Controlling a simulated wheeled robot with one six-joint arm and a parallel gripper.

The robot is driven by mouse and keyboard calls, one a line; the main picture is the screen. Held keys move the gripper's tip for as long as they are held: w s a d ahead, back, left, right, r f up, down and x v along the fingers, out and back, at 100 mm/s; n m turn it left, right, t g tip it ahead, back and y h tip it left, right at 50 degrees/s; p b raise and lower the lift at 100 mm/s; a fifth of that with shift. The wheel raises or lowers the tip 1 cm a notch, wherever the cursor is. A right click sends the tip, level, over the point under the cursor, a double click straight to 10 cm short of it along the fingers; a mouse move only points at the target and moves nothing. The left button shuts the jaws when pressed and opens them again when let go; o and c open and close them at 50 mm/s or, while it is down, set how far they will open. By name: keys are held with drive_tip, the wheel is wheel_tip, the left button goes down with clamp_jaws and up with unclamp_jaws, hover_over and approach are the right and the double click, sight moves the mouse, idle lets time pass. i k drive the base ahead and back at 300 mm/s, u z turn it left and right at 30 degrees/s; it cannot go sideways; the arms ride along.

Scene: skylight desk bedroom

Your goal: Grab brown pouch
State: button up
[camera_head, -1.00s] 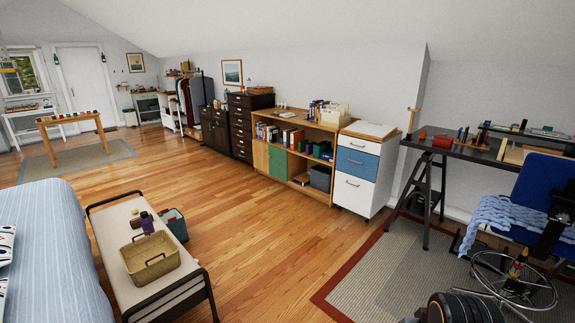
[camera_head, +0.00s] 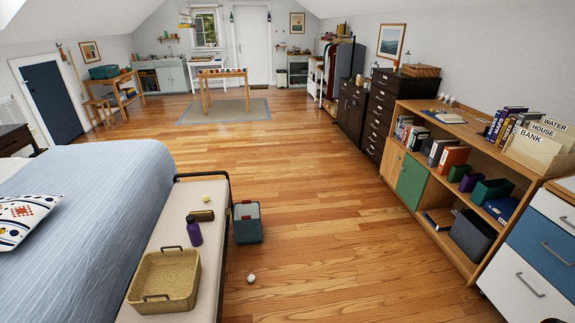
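A small dark brown item (camera_head: 202,215) lies on the pale bench (camera_head: 212,187) at the foot of the bed. It may be the brown pouch, but it is too small to be sure. A purple bottle (camera_head: 194,231) stands just in front of it. A woven basket (camera_head: 165,281) with two dark handles sits nearer on the same bench. My gripper is not in view.
The striped bed (camera_head: 85,220) borders the bench on the left. A grey-green bin (camera_head: 247,222) stands on the floor at its right. A small whitish object (camera_head: 251,278) lies on the floor. An open shelf (camera_head: 448,240) stands at the right. The wooden floor between is mostly clear.

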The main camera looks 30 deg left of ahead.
sight(200, 217)
drive_tip(key=u, duration=0.4)
drive_tip(key=i, duration=2.3)
drive_tip(key=u, duration=2)
drive_tip(key=i, duration=1.1)
drive_tip(key=u, duration=1.55)
drive_tip(key=i, duration=0.5)
drive_tip(key=u, duration=0.1)
